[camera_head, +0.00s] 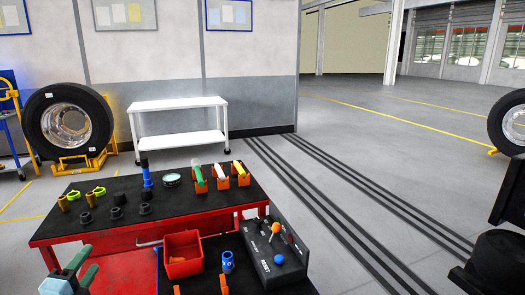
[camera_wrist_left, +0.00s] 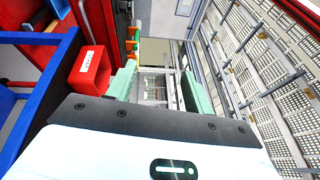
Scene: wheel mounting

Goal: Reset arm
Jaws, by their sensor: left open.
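My left gripper (camera_head: 84,268) is low at the left in the head view, by the near left side of the red workbench (camera_head: 110,238). Its two pale green fingers stand apart with nothing between them; the left wrist view also shows the open gripper (camera_wrist_left: 160,90). My right gripper is not in view. Dark parts at the right edge of the head view look like my own arm.
Several fittings, bottles and orange holders stand behind. A wheel (camera_head: 68,122) is at the back left. Open floor lies right.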

